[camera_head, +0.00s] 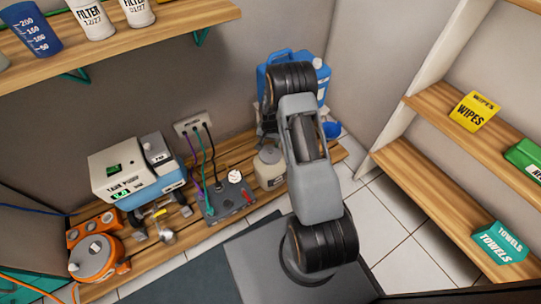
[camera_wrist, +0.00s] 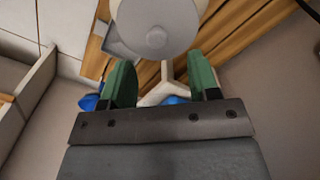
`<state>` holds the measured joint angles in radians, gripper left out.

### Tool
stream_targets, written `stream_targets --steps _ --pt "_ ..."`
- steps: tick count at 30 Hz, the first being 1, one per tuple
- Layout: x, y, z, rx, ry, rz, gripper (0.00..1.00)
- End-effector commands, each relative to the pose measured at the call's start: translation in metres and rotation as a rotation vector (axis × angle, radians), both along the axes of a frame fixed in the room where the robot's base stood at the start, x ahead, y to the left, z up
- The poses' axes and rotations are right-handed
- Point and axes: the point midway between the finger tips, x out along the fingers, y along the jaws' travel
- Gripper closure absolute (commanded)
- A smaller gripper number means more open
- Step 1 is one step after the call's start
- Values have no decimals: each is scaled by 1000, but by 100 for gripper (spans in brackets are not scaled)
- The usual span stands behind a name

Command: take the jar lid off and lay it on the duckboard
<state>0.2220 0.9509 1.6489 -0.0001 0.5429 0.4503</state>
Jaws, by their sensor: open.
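The jar (camera_head: 270,172) is a squat cream container standing on the slatted wooden duckboard (camera_head: 158,260), just left of my arm in the head view. Its pale lid (camera_head: 270,154) is on top. In the wrist view a round pale lid with a small central knob (camera_wrist: 155,38) shows at the top middle, beyond my fingertips. My gripper (camera_wrist: 161,72) has two green fingers spread apart with nothing held between them. The lid lies ahead of the fingers, not between them. Duckboard slats also show in the wrist view (camera_wrist: 236,32). My arm hides the gripper in the head view.
A blue jug (camera_head: 322,72) stands behind my arm. A grey control box (camera_head: 228,200) with cables, a white-and-blue unit (camera_head: 135,170) and an orange device (camera_head: 95,255) crowd the left. Shelves (camera_head: 440,125) stand at right. Bare slats show between the devices.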

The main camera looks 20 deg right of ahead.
Motion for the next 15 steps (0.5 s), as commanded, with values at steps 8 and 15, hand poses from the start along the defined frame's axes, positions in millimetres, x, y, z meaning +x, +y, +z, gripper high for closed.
stream_targets --steps 8,15 --pt "-1 0 -12 0 -1 1 45" --pt "-5 0 -44 1 1 0 45"
